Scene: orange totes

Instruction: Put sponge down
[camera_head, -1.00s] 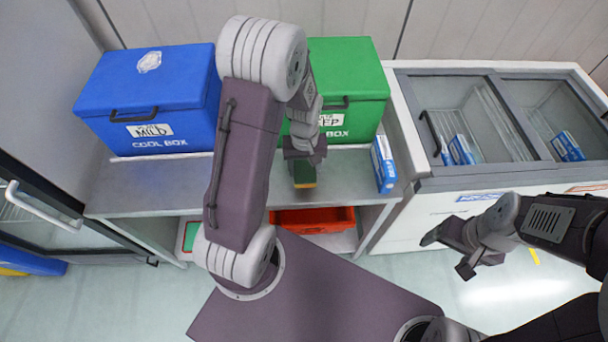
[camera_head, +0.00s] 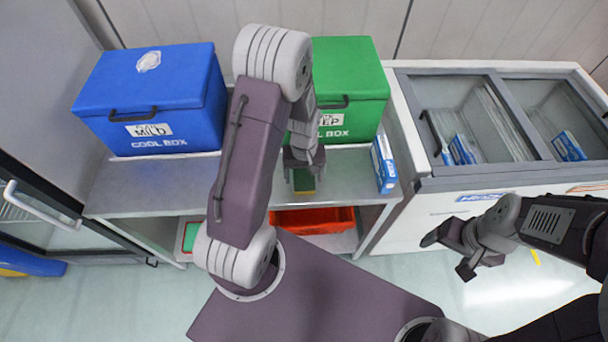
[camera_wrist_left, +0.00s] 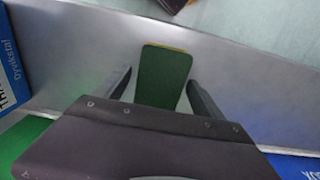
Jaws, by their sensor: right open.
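The sponge (camera_head: 304,183) is green with a yellow layer. It is at the grey shelf top (camera_head: 345,170), in front of the green cool box. In the left wrist view the sponge (camera_wrist_left: 163,76) lies flat between the two fingers. My left gripper (camera_head: 303,170) is above it, pointing down. Its fingers are spread, with a narrow gap on the left side and the right finger close to the sponge's edge. My right gripper (camera_head: 448,256) is open and empty, in front of the white freezer.
A blue cool box (camera_head: 150,95) and a green cool box (camera_head: 350,85) stand at the back of the shelf. A blue-white carton (camera_head: 384,163) stands at its right end. An orange tote (camera_head: 315,220) is below. The freezer (camera_head: 480,130) is on the right.

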